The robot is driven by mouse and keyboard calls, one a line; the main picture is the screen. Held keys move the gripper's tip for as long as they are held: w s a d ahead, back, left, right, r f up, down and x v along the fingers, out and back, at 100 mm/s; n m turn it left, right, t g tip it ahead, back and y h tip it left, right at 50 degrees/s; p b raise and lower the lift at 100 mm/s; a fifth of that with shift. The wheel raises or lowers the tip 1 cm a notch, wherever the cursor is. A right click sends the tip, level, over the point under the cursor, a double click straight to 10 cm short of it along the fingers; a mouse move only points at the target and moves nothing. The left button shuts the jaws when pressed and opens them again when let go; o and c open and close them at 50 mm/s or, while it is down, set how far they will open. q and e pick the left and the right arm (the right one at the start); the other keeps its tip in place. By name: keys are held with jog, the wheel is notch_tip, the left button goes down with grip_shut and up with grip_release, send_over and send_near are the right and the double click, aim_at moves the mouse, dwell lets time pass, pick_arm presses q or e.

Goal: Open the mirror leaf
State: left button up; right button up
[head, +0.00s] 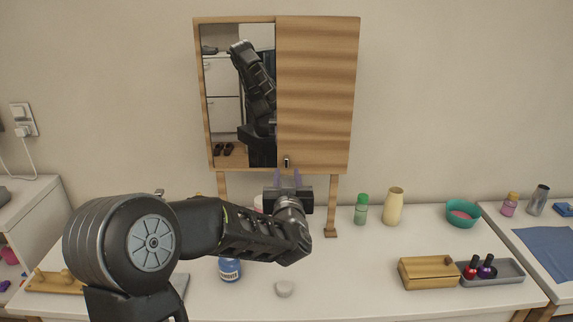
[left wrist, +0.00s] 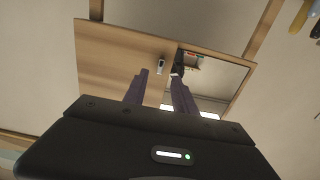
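The mirror leaf (head: 222,100) is the left half of a wooden wall cabinet and looks shut, flush beside the plain wooden leaf (head: 318,90). A small metal handle (head: 287,161) sits low on the wooden leaf near the seam. The left wrist view shows the mirror leaf (left wrist: 215,82) at right and the handle (left wrist: 161,64) at left of the seam. My left gripper (head: 288,176) is just below the handle. Its two purple fingers are apart, with nothing between them. A dark shape at the mirror's edge in the wrist view is unclear. My right gripper is not seen.
Wooden posts stand under the cabinet, the right one (head: 332,205) beside my gripper. The white counter (head: 350,285) holds a blue jar (head: 230,270), a green bottle (head: 361,210), a cream vase (head: 394,206), a teal bowl (head: 463,213) and a wooden box (head: 428,273). Wall space beside the cabinet is clear.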

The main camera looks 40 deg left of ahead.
aim_at(286, 163)
pick_arm(q)
jog(key=p+x, duration=0.1)
jog(key=x, duration=0.5)
jog(key=shift+w+a, duration=0.15)
jog(key=shift+w, duration=0.05)
grip_shut()
dwell(1.2)
